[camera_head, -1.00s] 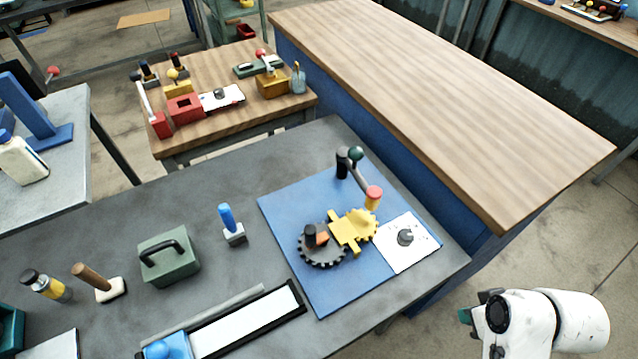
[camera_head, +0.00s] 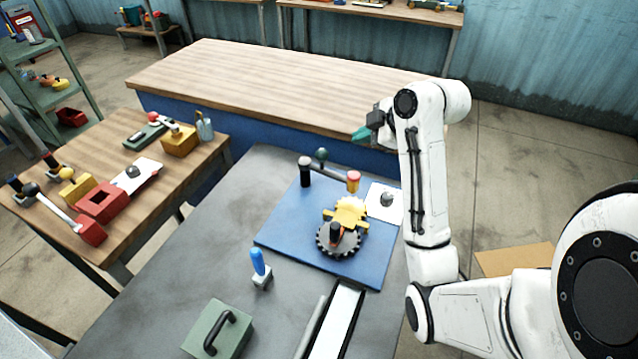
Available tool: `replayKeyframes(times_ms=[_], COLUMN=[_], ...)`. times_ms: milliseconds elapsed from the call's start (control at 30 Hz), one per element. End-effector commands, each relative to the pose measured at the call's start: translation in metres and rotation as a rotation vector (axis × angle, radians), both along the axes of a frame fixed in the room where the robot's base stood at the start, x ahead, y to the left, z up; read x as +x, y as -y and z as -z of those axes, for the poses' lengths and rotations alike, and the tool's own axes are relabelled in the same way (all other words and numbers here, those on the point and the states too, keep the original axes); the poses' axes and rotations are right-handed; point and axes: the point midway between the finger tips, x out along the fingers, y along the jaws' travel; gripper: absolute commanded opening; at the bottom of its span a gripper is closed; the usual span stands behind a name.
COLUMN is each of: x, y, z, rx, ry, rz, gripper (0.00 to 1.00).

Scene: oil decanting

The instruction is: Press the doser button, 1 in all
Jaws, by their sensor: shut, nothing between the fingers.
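No part is clearly labelled as the doser, and I cannot tell for sure which piece is its button. On a blue board (camera_head: 284,240), a red-topped yellow post (camera_head: 353,181) stands at the end of a dark lever arm. A grey knob (camera_head: 387,198) sits on a white plate (camera_head: 376,215) at the board's right edge. A yellow toothed part (camera_head: 347,212) and a dark gear (camera_head: 340,245) are beside them. My gripper (camera_head: 358,135), with teal fingertips, is shut and empty. In the picture it is above the post and knob, apart from them.
A blue-handled tool (camera_head: 258,262), a green box (camera_head: 215,333) and a white-topped strip (camera_head: 340,318) are on the grey table (camera_head: 190,290). A wooden table (camera_head: 60,250) at left holds red and yellow devices. A long wooden bench (camera_head: 250,85) behind is bare.

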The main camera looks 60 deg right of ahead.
Motion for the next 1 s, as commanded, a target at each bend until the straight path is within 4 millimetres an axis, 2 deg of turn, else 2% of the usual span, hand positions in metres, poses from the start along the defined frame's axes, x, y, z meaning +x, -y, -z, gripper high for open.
replayKeyframes(times_ms=[367,567,767,1000], x=[-0.002,-0.002,-0.002,-0.002], y=[0.003,0.003,0.003,0.003], z=[-0.003,0.004,0.023,0.056], rx=[-0.011,-0.010,-0.010,-0.010], ry=[0.002,0.002,0.001,0.000], rz=[-0.004,-0.003,-0.004,-0.003], gripper=[0.00,0.00,0.00,0.00])
